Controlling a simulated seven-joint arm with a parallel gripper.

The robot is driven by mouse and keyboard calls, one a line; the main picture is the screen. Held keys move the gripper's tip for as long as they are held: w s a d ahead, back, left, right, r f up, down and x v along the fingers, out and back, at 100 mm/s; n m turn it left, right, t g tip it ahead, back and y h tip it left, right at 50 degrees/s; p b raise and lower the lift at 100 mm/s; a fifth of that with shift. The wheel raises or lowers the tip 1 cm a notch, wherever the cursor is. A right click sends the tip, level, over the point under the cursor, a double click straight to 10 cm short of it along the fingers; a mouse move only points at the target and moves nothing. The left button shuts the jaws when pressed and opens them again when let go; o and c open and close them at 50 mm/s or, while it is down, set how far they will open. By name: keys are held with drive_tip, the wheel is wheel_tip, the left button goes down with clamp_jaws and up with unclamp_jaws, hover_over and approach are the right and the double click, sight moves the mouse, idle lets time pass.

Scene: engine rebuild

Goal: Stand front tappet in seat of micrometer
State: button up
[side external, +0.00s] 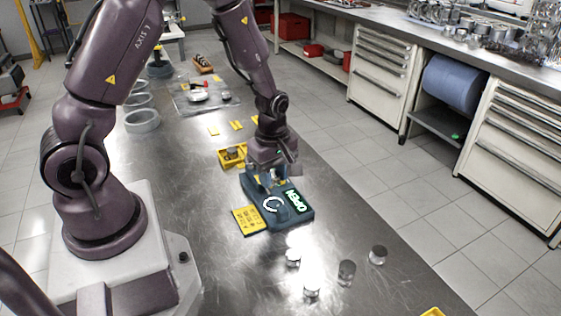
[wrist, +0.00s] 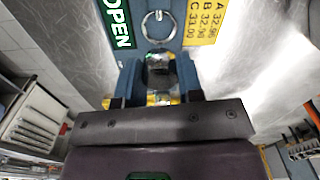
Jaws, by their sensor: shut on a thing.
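The micrometer (side external: 303,214) is a blue-grey device on the steel bench, with a lit green OPEN display (side external: 295,199) and a pale ring dial (side external: 273,205). In the wrist view its body (wrist: 174,37) lies just beyond my fingertips. My gripper (side external: 268,184) is low over the back part of the micrometer. In the wrist view my gripper (wrist: 159,68) is shut on a small dark, shiny metal tappet (wrist: 160,61) between its two blue fingers.
A yellow card (side external: 249,220) with numbers lies against the micrometer. Several metal cylinders, one of them here (side external: 378,254), stand on the bench in front. A yellow tray (side external: 226,165) with parts sits behind. The bench right of the micrometer is clear.

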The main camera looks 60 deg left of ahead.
sight(274, 205)
drive_tip(key=shift+f, duration=3.15)
drive_tip(key=o, duration=1)
drive_tip(key=shift+r, duration=0.1)
wheel_tip(274, 205, up, 13)
drive_tip(key=shift+f, duration=0.1)
